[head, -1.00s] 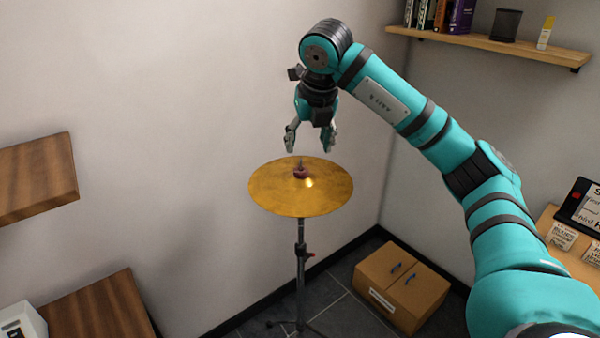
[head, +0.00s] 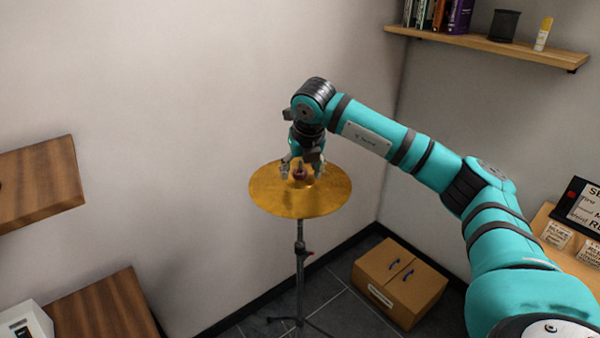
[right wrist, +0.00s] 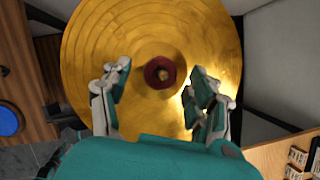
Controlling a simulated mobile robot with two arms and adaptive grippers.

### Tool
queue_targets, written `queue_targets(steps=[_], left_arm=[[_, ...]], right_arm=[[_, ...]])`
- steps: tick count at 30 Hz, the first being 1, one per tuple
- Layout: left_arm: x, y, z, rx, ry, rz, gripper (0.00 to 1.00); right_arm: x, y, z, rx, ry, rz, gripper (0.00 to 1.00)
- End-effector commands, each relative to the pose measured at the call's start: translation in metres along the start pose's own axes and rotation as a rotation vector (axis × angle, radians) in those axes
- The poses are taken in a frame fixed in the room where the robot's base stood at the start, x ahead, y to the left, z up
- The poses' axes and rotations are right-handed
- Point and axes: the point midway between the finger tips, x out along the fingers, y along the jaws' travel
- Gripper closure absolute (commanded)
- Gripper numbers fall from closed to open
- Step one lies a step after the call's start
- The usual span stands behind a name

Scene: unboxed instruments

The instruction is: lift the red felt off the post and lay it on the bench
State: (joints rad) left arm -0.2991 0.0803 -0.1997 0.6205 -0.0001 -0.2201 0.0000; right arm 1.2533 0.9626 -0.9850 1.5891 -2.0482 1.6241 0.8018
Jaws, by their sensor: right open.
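The red felt (head: 300,174) sits on the post at the centre of a gold cymbal (head: 273,198) on a stand. In the right wrist view the felt (right wrist: 153,79) is a dark red ring around the post tip (right wrist: 161,73), on the cymbal (right wrist: 110,35). My right gripper (head: 301,172) is open just above the cymbal, with its fingers on either side of the felt. In the right wrist view the fingers of my right gripper (right wrist: 158,88) are spread, with gaps to the felt. My left gripper is not in view.
A wooden bench (head: 103,305) stands at the lower left, with a white device (head: 25,322) at its edge. A wooden shelf (head: 40,180) is on the left wall. A cardboard box (head: 400,283) lies on the floor right of the stand (head: 300,265). A desk with signs is at right.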

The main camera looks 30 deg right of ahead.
Motion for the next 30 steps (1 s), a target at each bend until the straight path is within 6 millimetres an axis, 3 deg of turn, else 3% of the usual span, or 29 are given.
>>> queue_targets(steps=[2,9,22,30], left_arm=[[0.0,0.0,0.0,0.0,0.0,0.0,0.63],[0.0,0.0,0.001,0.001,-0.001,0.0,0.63],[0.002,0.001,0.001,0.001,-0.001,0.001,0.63],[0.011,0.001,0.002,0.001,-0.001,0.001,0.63]], right_arm=[[0.0,0.0,0.0,0.0,0.0,0.0,0.43],[-0.001,0.0,0.0,0.0,0.0,0.0,0.75],[-0.006,0.0,0.003,0.001,-0.002,0.001,0.75],[-0.052,0.001,0.022,0.002,-0.005,0.004,0.75]])
